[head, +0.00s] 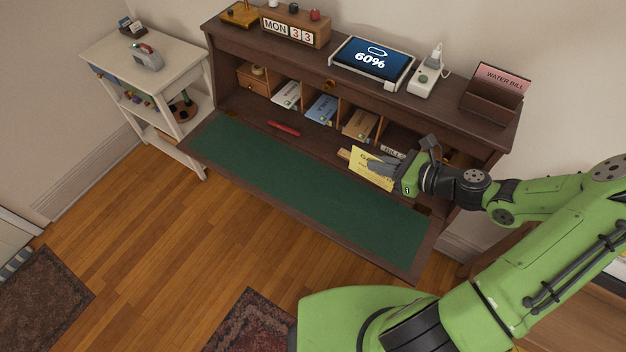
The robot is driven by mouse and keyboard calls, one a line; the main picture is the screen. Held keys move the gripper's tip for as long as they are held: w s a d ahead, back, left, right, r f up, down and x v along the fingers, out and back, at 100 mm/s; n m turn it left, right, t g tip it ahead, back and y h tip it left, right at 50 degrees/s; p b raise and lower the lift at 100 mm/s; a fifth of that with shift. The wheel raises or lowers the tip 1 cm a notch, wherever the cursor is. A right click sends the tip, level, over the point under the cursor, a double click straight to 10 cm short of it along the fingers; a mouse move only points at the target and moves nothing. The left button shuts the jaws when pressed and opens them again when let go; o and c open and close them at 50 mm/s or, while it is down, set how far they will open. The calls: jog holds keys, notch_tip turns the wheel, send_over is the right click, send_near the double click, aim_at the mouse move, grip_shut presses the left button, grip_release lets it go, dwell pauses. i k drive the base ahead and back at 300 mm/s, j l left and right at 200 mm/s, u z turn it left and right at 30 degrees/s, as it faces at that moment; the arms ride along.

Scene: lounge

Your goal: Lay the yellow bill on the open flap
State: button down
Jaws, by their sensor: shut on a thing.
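The yellow bill (371,170) is held in my gripper (380,168), in the right half of the desk in the head view. The gripper is shut on the bill's right part, and its fingers cover some of the print. The bill is tilted over the back edge of the open flap (300,195), in front of the pigeonholes. The flap is folded down, with a green surface and a dark wooden rim. I cannot tell whether the bill touches anything beneath it.
A red pen-like object (284,128) lies behind the flap. Pigeonholes hold several envelopes (322,108). A tablet (371,62), a block calendar (288,30) and a letter holder with a pink water bill (497,88) stand on top. The flap's green surface is clear.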

aim_at(326, 197)
jog(key=i+j+z, duration=0.1)
jog(key=j, duration=0.25)
jog(key=i+j+z, duration=0.1)
jog(key=j, duration=0.25)
jog(key=i+j+z, duration=0.1)
jog(key=i+j, duration=0.15)
jog(key=j, duration=0.15)
jog(key=i+j+z, duration=0.1)
jog(key=j, duration=0.25)
jog(key=i+j+z, duration=0.1)
jog(key=j, duration=0.3)
jog(key=i, duration=0.05)
